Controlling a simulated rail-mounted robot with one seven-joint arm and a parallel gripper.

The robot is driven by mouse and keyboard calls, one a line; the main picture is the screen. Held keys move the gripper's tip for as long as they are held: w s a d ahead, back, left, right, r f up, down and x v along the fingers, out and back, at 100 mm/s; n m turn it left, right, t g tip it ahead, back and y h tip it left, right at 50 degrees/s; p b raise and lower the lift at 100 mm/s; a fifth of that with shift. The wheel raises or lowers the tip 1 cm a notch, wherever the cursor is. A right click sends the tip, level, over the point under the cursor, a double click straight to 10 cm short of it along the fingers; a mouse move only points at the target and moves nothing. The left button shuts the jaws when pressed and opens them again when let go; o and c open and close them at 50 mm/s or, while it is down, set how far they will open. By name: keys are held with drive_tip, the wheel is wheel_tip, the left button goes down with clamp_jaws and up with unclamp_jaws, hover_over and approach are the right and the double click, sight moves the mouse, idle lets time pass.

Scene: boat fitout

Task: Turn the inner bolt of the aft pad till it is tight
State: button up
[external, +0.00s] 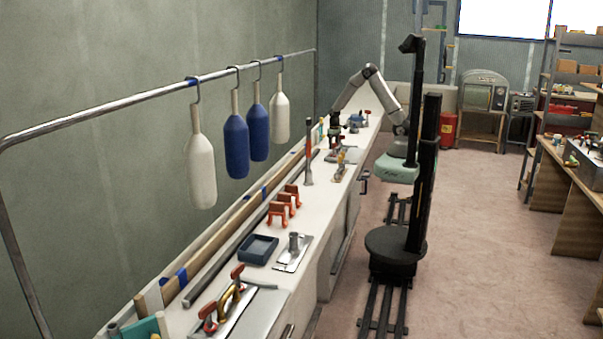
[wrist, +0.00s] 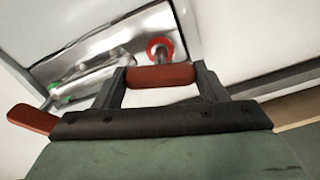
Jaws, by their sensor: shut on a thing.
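My gripper (wrist: 160,78) shows in the wrist view with its two dark fingers shut on a red bar-like piece (wrist: 160,77). Just beyond it a bolt-like grey post with a red ring (wrist: 160,50) stands by the edge of a shiny metal plate (wrist: 110,52). I cannot tell whether the held piece is joined to this post, or which bolt of the aft pad it is. A red handle (wrist: 33,118) sticks out left of the gripper. In the external view my gripper (external: 336,143) is low over the far part of the bench, too small to read.
The white bench (external: 268,218) runs along the wall. A tall red and dark tool (external: 309,150) stands on it, with orange brackets (external: 284,203) and a dark tray (external: 259,249) nearer the camera. White and blue fenders (external: 236,146) hang from a rail above.

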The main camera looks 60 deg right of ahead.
drive_tip(key=m, duration=0.3)
drive_tip(key=shift+w+r+m, duration=0.1)
drive_tip(key=shift+m, duration=2)
drive_tip(key=shift+r, duration=0.1)
drive_tip(key=o, duration=1)
wheel_tip(320, 180, up, 17)
drive_tip(key=shift+r, duration=0.15)
drive_tip(key=s+f+n, duration=0.1)
drive_tip(key=s+n, duration=0.1)
drive_tip(key=s, duration=0.5)
drive_tip(key=s+n, duration=0.3)
drive_tip(key=s, duration=0.5)
drive_tip(key=s+a+f+n, duration=0.1)
drive_tip(key=s+n, duration=0.2)
drive_tip(key=s, duration=0.5)
drive_tip(key=shift+f, duration=0.3)
